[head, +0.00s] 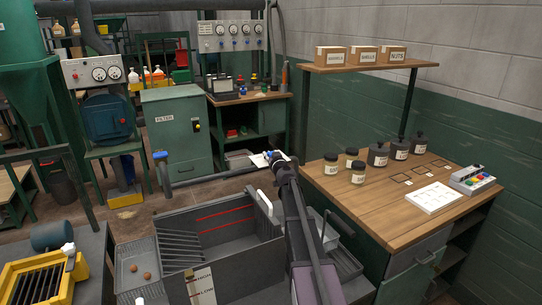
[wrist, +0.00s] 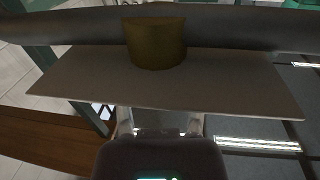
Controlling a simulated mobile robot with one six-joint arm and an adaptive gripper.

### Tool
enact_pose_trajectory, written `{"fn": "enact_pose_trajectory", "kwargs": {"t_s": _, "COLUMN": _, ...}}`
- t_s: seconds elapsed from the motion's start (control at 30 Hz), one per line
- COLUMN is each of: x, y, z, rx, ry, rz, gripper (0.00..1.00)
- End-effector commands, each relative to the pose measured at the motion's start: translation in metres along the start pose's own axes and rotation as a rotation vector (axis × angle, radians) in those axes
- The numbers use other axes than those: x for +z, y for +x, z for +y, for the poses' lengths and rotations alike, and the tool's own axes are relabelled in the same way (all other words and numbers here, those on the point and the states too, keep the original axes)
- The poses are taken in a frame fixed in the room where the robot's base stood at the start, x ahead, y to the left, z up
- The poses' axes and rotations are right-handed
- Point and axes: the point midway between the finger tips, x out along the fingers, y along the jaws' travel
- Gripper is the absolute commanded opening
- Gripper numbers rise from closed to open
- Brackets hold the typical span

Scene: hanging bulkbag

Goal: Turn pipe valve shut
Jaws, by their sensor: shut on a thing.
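A grey pipe (head: 215,178) runs across the head view and ends near my gripper (head: 277,163). In the wrist view the pipe (wrist: 60,35) crosses the top. A brass-coloured round valve body (wrist: 155,45) sits against it. A wide, flat, pale valve handle (wrist: 225,88) lies across the front of the brass part, roughly along the pipe. My gripper (wrist: 160,119) is shut on the handle near its middle; its fingertips are partly hidden by the handle. In the head view, my arm and gripper hide most of the valve.
A wooden bench (head: 335,185) with jars stands to the right of my arm. A grey open bin (head: 225,225) lies below and left of it. A green filter cabinet (head: 178,135) stands behind the pipe. Some floor (head: 130,220) is clear at the left.

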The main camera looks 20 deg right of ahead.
Motion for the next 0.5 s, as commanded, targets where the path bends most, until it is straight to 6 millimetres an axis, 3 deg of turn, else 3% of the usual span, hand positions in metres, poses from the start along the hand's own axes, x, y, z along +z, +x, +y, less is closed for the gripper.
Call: {"fn": "enact_pose_trajectory", "kwargs": {"t_s": 0.5, "x": -0.0003, "y": 0.0032, "z": 0.0028, "rx": -0.277, "ry": 0.001, "rz": 0.0, "gripper": 0.03}}
